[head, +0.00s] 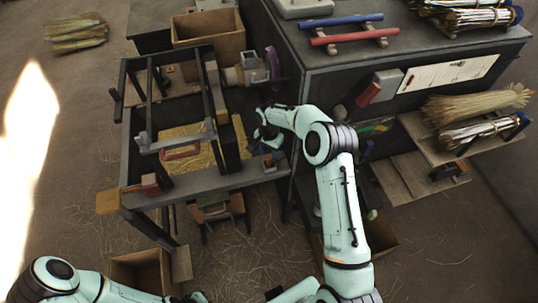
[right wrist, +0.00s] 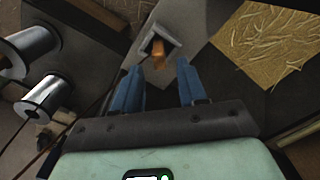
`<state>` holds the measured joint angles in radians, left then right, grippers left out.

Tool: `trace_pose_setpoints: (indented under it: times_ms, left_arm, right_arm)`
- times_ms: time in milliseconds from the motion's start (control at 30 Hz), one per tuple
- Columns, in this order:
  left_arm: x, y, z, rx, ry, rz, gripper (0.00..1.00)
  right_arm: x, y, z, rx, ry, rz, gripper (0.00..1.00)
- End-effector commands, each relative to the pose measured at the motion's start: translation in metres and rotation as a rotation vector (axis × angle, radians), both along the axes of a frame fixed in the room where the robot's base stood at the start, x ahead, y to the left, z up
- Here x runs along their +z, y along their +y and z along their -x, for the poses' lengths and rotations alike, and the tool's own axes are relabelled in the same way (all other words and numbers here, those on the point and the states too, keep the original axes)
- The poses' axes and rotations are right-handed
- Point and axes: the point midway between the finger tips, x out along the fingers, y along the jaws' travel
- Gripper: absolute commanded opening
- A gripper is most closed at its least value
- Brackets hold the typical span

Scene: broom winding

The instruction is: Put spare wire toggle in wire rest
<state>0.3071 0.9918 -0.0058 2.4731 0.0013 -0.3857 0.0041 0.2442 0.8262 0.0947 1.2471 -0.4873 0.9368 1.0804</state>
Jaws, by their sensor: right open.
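In the right wrist view, a small orange-brown piece (right wrist: 159,55), which looks like the wire toggle, sits at a pale square holder (right wrist: 158,42), which looks like the wire rest. It overlaps the holder's opening; I cannot tell how deep it sits. My right gripper (right wrist: 158,90) is open, its two blue fingers apart and empty, with the piece just beyond the tips. In the head view my right gripper (head: 266,132) is at the right side of the dark workbench frame (head: 136,130); toggle and rest are not clear there.
Two silver spools (right wrist: 44,98) stand at left in the right wrist view. A straw-strewn yellow board (right wrist: 265,40) lies at right. In the head view, a dark cabinet (head: 300,75) with red and blue bars stands behind my right arm. Open boxes stand on the floor.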

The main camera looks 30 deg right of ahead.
Motion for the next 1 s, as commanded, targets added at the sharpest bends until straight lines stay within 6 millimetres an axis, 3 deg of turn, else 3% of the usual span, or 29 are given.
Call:
trace_pose_setpoints:
  times_ms: [300,467,567,667,767,867,900,1000]
  left_arm:
    - [0.0,0.0,0.0,0.0,0.0,0.0,0.0]
    - [0.002,0.0,-0.002,0.001,-0.002,0.0,0.0]
    - [0.002,0.0,-0.002,0.001,-0.002,0.0,0.0]
    - [0.002,0.0,-0.002,0.0,-0.002,0.0,0.0]
    - [0.002,0.0,-0.002,0.0,-0.002,0.0,0.0]
    - [0.002,0.0,-0.002,0.0,-0.002,0.0,0.0]
    - [0.002,0.0,-0.002,0.0,-0.002,0.0,0.0]
    - [0.002,0.0,-0.002,-0.001,-0.002,0.001,0.0]
  right_arm:
    - [0.069,0.0,0.0,0.0,-0.003,0.001,0.41]
    - [0.089,0.0,0.0,0.001,-0.002,0.001,0.41]
    - [0.089,0.002,0.001,0.011,0.001,-0.004,0.41]
    - [0.065,0.013,0.009,0.063,0.011,-0.034,0.41]
    - [0.009,0.04,0.033,0.179,0.018,-0.104,0.41]
    - [-0.06,0.081,0.083,0.323,0.008,-0.206,0.41]
    - [-0.084,0.096,0.107,0.373,0.0,-0.244,0.41]
    - [-0.127,0.13,0.174,0.472,-0.023,-0.313,0.41]
